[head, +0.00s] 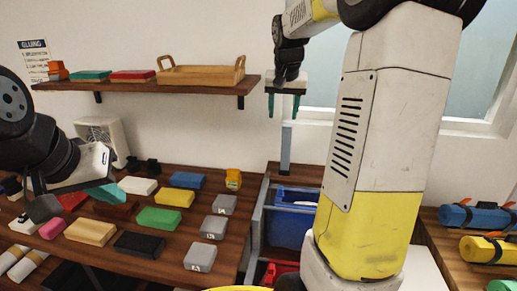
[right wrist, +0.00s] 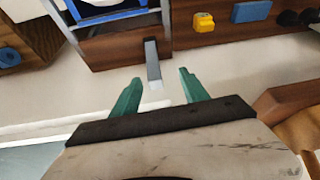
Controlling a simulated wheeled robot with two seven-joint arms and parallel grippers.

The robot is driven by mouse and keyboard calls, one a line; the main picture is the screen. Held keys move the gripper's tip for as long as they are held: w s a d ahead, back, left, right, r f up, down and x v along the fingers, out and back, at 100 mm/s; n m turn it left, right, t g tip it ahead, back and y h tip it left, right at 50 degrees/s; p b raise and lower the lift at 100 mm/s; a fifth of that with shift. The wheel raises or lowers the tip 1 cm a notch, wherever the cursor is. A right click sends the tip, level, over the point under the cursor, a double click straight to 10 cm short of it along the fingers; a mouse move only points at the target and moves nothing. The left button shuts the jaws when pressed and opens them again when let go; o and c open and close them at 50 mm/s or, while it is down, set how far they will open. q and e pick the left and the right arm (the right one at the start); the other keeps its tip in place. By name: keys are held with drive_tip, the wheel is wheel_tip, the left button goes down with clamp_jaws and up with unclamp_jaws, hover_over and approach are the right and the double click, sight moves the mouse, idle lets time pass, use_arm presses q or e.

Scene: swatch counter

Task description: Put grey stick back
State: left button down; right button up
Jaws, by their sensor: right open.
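The grey stick (head: 286,148) stands upright at the back of the counter, near the wall, beside the blue bin. My right gripper (head: 285,114) is above it, pointing down, with its green fingers apart and nothing between them. In the right wrist view the grey stick (right wrist: 152,62) points toward the gap between the open fingertips (right wrist: 161,82), with its near end roughly between them in the picture. I cannot tell how far apart they are in depth. My left gripper (head: 100,188) is low at the left over the swatch counter; its jaws are partly hidden.
Several coloured blocks (head: 159,219) lie on the wooden counter at the left. A wall shelf (head: 190,85) with a wooden tray (head: 202,74) is left of my right gripper. A blue bin (head: 290,228) sits in a frame below the stick. Rolled mats (head: 478,218) lie at the right.

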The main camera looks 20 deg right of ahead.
drive_tip(key=s+a+f+n+y, duration=0.1)
drive_tip(key=s+a, duration=0.3)
drive_tip(key=s, duration=0.4)
drive_tip(key=s+a+f+n+t+y, duration=0.1)
drive_tip(key=s+a+n, duration=0.1)
drive_tip(key=s+a, duration=0.3)
drive_tip(key=s+a+f+n+y, duration=0.1)
drive_tip(key=s+a, duration=0.3)
drive_tip(key=s, duration=0.9)
drive_tip(key=shift+a+f+n+t, duration=0.15)
drive_tip(key=shift+a+n+t, duration=0.15)
drive_tip(key=shift+n+t, duration=0.1)
